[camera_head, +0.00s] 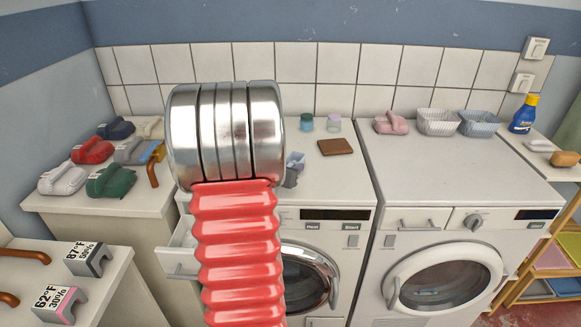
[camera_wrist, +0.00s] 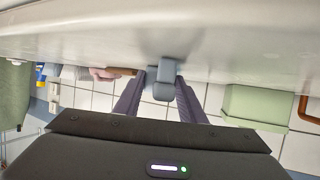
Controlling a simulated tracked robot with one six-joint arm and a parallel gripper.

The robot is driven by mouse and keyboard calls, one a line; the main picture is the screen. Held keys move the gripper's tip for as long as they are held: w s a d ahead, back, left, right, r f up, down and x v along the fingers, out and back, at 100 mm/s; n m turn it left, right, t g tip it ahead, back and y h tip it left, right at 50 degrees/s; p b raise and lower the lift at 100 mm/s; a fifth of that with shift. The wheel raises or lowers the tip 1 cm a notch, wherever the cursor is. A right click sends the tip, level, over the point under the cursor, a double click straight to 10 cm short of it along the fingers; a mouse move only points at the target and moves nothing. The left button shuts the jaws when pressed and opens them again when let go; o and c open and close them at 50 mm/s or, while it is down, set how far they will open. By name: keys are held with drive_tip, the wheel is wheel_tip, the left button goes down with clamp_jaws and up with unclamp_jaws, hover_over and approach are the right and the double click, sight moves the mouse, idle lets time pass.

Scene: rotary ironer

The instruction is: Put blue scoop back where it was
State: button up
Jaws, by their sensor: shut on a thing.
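The blue scoop (camera_head: 296,160) is in my gripper (camera_head: 291,179), just right of my arm and near the left edge of the left machine's top (camera_head: 350,183). In the wrist view, the blue-grey scoop (camera_wrist: 165,79) sits between the two dark fingers of my gripper (camera_wrist: 163,92), which is shut on it. The pale machine surface (camera_wrist: 230,35) lies close beyond it. I cannot tell whether the scoop touches that surface. In the head view my arm hides part of the left machine and most of the gripper.
A drawer (camera_head: 180,247) stands open on the left machine. The right machine holds a pink object (camera_head: 391,123) and a white basket (camera_head: 437,121).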

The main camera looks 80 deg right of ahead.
drive_tip(key=o, duration=1)
drive_tip(key=v, duration=1.2)
idle(0.5)
